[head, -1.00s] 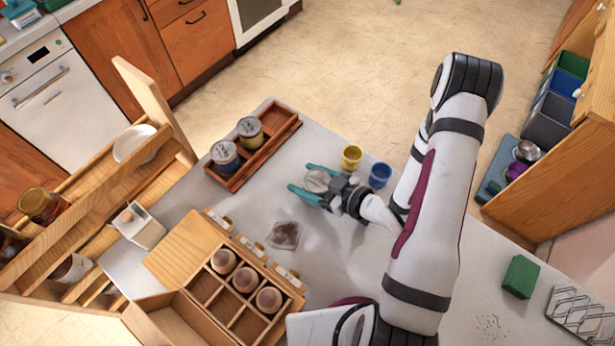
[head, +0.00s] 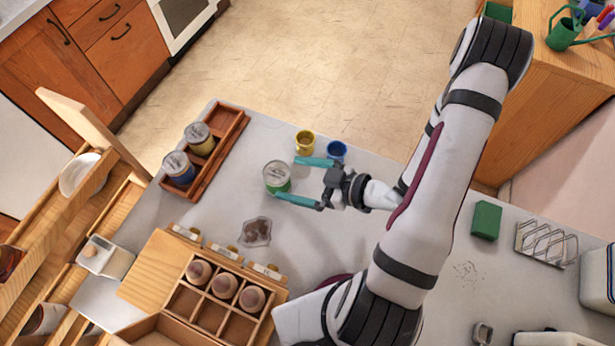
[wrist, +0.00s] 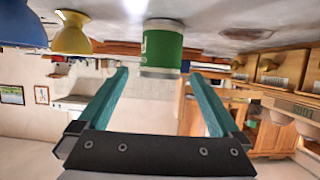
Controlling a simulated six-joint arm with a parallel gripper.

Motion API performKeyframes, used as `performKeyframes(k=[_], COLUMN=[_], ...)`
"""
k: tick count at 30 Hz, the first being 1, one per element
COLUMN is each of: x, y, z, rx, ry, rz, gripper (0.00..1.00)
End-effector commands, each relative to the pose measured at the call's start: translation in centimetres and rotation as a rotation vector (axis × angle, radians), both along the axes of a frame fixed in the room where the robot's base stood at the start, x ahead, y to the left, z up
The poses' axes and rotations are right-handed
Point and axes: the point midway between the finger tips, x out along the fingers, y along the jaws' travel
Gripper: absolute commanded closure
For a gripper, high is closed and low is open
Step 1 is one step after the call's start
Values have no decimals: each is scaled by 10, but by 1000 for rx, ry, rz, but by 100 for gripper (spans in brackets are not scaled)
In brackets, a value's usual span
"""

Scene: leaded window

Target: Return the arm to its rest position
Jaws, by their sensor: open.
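My gripper (head: 308,180) is open, with its two teal fingers apart and pointing left over the grey table (head: 225,210). A jar with a green band and grey lid (head: 277,177) stands upright just left of the fingertips. In the wrist view, where the picture is upside down, the jar (wrist: 161,48) lies beyond and between the fingertips (wrist: 162,95), and nothing is held.
A yellow cup (head: 305,142) and a blue cup (head: 337,151) stand close behind the gripper. A wooden tray (head: 228,140) holds two jars. A divided wooden box (head: 215,312) with brown round-topped items is in front. A green block (head: 486,220) and wire rack (head: 546,243) are right.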

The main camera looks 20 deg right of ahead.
Motion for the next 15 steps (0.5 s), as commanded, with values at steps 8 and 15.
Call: performKeyframes(k=[8,15], x=[-23,-24], y=[-23,-23], z=[14,14], rx=[0,1], ry=[0,1], rz=[-1,1], gripper=[0,0])
